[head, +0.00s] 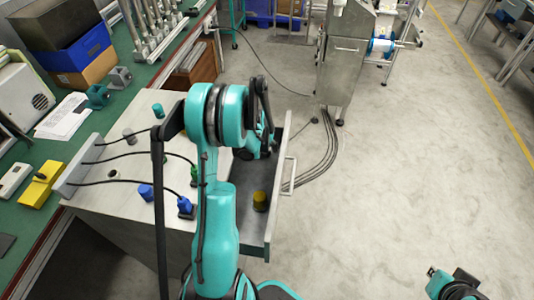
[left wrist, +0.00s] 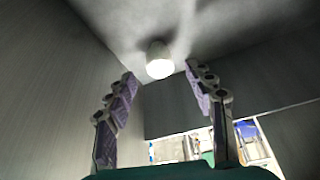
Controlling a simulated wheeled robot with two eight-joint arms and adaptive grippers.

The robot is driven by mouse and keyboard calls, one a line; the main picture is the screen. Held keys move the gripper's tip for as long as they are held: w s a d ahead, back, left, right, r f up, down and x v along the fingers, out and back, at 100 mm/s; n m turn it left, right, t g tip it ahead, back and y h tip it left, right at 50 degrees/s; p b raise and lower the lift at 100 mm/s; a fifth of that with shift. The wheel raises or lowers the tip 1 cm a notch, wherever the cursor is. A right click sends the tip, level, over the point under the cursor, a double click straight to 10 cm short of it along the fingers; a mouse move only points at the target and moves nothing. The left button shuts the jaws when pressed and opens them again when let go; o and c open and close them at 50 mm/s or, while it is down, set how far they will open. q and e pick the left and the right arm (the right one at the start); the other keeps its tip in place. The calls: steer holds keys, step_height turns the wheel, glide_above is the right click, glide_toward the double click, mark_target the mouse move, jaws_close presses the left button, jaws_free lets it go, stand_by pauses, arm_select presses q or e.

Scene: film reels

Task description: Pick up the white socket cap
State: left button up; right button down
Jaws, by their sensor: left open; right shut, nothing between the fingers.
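The white socket cap (left wrist: 158,62) lies on the grey floor of a drawer in the left wrist view, near a corner of its walls. My left gripper (left wrist: 160,74) is open, with one finger on each side of the cap's direction and the cap beyond the fingertips; no contact shows. In the head view my left arm reaches over the open drawer (head: 268,238) and hides the cap and most of that gripper. My right gripper (head: 438,278) is shut and empty at the bottom right, over bare floor.
A yellow cap (head: 260,201) stands in the drawer's near part. Blue plugs (head: 185,206) and black cables sit on the cabinet top (head: 130,222). A green bench (head: 60,150) with boxes is at left.

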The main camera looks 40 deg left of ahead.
mark_target(267, 148)
arm_select(q)
steer(key=b+x, duration=0.1)
steer(key=x, duration=0.3)
steer(key=shift+s+a, duration=0.1)
steer(key=shift+r, duration=0.15)
steer(key=c, duration=1)
